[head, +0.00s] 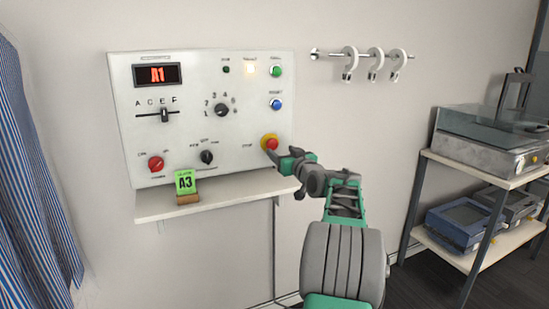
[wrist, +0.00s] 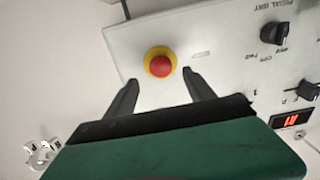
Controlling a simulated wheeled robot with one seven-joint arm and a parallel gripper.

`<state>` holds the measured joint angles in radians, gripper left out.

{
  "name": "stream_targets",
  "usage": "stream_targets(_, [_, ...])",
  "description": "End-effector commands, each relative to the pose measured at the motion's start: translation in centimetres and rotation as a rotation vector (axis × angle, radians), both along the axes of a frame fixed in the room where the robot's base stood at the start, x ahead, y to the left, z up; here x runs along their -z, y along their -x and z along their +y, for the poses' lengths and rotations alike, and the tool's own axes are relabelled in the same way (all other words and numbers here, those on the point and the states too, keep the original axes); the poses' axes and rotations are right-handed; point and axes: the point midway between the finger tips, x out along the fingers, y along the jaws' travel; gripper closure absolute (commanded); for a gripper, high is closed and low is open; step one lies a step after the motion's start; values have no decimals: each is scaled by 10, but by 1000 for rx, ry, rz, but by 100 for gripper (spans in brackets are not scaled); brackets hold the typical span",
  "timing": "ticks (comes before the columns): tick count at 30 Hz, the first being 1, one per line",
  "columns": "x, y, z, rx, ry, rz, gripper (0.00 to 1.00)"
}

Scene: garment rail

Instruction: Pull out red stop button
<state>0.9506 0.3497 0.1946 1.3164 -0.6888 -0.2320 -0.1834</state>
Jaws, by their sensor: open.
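The red stop button (head: 269,142) with its yellow collar sits at the lower right of the white control panel (head: 215,120). In the wrist view the red stop button (wrist: 161,66) shows fully, centred between my fingertips and a little beyond them. My gripper (head: 274,160) is at the panel's lower right, close to the button. In the wrist view my gripper (wrist: 160,82) is open, one dark finger to each side of the button, with nothing between them. I cannot tell whether the fingertips touch the panel.
Other knobs, a slider and a lit display (head: 157,75) are on the panel. White hooks (head: 375,62) hang upper right. A rack (head: 470,210) stands at right.

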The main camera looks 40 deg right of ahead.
Motion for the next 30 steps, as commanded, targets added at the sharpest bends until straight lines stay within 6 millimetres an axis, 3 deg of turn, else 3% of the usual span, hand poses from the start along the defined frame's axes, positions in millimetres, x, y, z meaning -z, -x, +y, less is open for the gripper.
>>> stream_targets(6, [-1,-41,-11,-1,-2,5,37])
stream_targets(12, [-2,-63,-18,1,-2,5,37])
stream_targets(20, [-1,-65,-19,2,-2,5,37])
stream_targets(30, [-1,-64,-18,2,-3,5,64])
